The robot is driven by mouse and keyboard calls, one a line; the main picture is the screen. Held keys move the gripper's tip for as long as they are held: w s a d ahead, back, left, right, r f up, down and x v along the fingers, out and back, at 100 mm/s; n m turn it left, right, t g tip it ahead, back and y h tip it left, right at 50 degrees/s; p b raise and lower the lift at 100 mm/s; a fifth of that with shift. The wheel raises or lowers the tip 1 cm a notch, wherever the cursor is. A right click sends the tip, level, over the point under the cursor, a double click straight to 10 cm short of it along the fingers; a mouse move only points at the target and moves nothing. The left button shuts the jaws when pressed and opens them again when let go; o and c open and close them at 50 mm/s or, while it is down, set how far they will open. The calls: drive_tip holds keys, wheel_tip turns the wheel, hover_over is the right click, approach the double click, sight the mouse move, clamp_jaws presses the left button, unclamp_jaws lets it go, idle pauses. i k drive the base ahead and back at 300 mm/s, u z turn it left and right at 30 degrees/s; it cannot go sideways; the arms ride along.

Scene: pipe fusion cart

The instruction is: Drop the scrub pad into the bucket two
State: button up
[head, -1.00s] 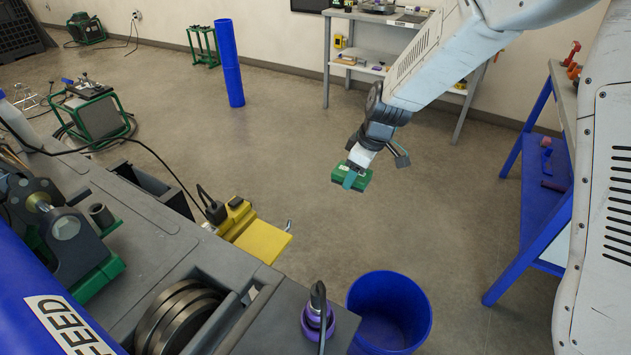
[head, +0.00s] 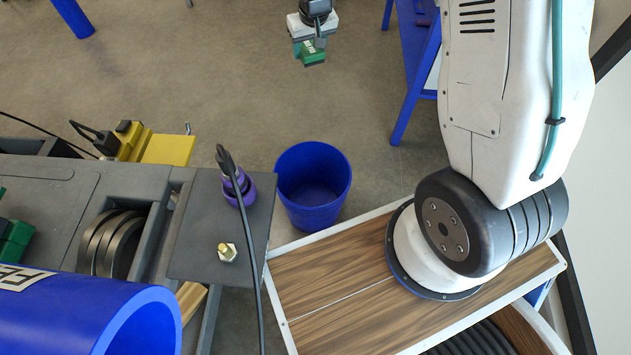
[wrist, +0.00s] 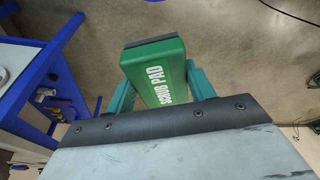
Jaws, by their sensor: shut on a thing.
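The green scrub pad (wrist: 158,70), with white lettering, is between the two teal fingers of my gripper (wrist: 160,92) in the wrist view. My gripper is shut on it. In the head view my gripper (head: 309,47) holds the scrub pad (head: 313,58) in the air at the top, above the floor. An empty-looking blue bucket (head: 299,214) stands on the floor near the middle of the head view, lower in the picture than the pad. No label shows on the bucket.
The grey cart (head: 210,262) with a purple-based tool (head: 240,187) and a brass fitting (head: 227,252) is left of the bucket. A blue-legged bench (head: 412,100) stands at the upper right. Open floor lies between my gripper and the bucket.

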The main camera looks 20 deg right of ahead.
sight(317, 204)
drive_tip(key=k, duration=1.1)
drive_tip(key=z, duration=0.7)
drive_tip(key=i, duration=1.2)
drive_tip(key=z, duration=0.05)
